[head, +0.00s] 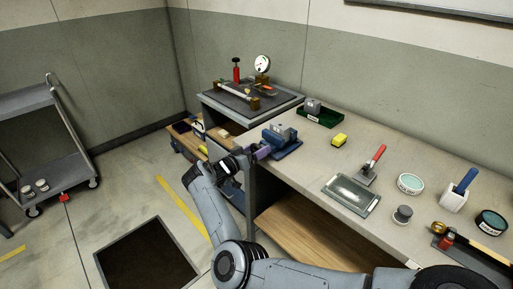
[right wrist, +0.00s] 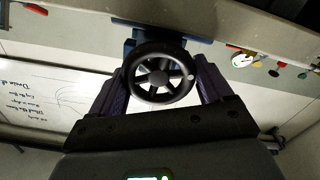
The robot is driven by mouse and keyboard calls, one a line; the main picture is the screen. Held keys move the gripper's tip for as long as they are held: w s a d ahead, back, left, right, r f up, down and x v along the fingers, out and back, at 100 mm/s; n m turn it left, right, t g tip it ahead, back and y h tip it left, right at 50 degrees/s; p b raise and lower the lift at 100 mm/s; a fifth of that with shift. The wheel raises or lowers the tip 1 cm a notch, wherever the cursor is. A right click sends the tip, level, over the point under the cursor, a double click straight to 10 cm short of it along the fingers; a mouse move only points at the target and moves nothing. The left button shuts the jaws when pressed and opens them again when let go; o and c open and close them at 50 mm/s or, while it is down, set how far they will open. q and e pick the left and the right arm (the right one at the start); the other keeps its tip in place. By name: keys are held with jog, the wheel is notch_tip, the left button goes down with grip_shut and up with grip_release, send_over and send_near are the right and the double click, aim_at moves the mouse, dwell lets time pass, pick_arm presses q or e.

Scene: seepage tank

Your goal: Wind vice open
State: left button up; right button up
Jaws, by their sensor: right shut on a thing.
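The blue-grey vice (head: 283,139) stands at the left end of the long workbench, on a blue base. My right gripper (head: 261,152) reaches it from the left, at the bench's end. In the right wrist view, a black spoked handwheel (right wrist: 146,76) with a small pale knob sits between the two purple fingers of my right gripper (right wrist: 160,82), which are shut on its rim. Blue parts of the vice (right wrist: 140,34) show behind the wheel. The gap between the vice jaws is too small to judge. My left gripper is not in view.
The workbench (head: 312,158) holds a green tray (head: 321,117), a yellow block (head: 339,140), a red-handled trowel (head: 370,168) and a grey plate (head: 351,194). A raised platform with a gauge (head: 262,64) stands behind the vice. A cart (head: 50,150) stands at far left.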

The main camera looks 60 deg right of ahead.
dwell(0.3)
jog(key=o, duration=1)
jog(key=shift+c, duration=0.2)
jog(key=shift+a, duration=0.15)
jog(key=shift+w+a, duration=0.15)
jog(key=shift+a, duration=0.1)
jog(key=v, duration=1)
